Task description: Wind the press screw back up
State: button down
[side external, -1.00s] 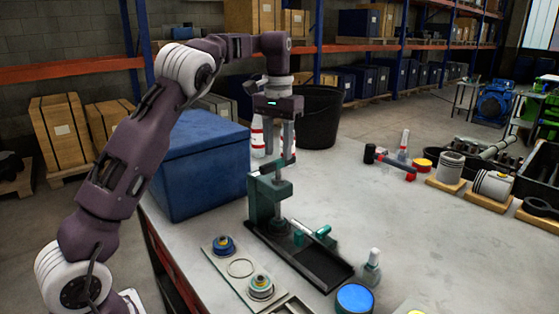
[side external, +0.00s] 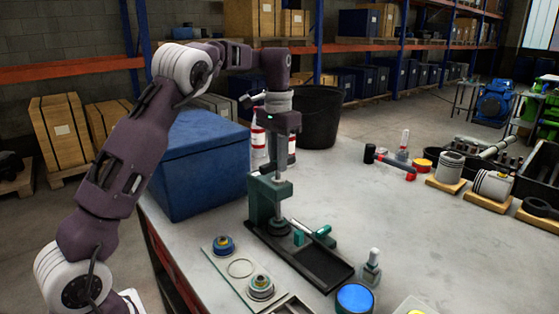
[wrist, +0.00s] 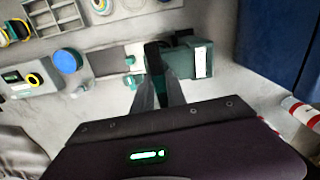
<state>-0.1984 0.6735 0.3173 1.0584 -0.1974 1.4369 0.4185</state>
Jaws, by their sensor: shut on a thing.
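The green press (side external: 262,200) stands upright on its black base plate (side external: 325,268) near the middle of the bench. Its upright screw (side external: 279,190) shows as a grey shaft in the press head. My gripper (side external: 277,165) points straight down over the press and is shut on the top of the press screw. The grip itself is partly hidden by the fingers. In the wrist view, my gripper's fingers (wrist: 163,95) come together over the press, and the green press body (wrist: 185,58) shows beside them.
A blue crate (side external: 200,165) stands close on the left, with a black bin (side external: 318,115) behind. A tray with ringed parts (side external: 240,268), a small bottle (side external: 371,268) and a blue-lidded tin (side external: 355,299) lie in front.

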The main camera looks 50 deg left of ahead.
jog(key=n, duration=0.4)
jog(key=shift+r+n, duration=0.1)
jog(key=shift+n, duration=0.7)
jog(key=n, duration=0.3)
jog(key=shift+r+n, duration=0.15)
jog(key=shift+n, duration=0.25)
jog(key=n, duration=0.7)
jog(key=shift+r, duration=0.15)
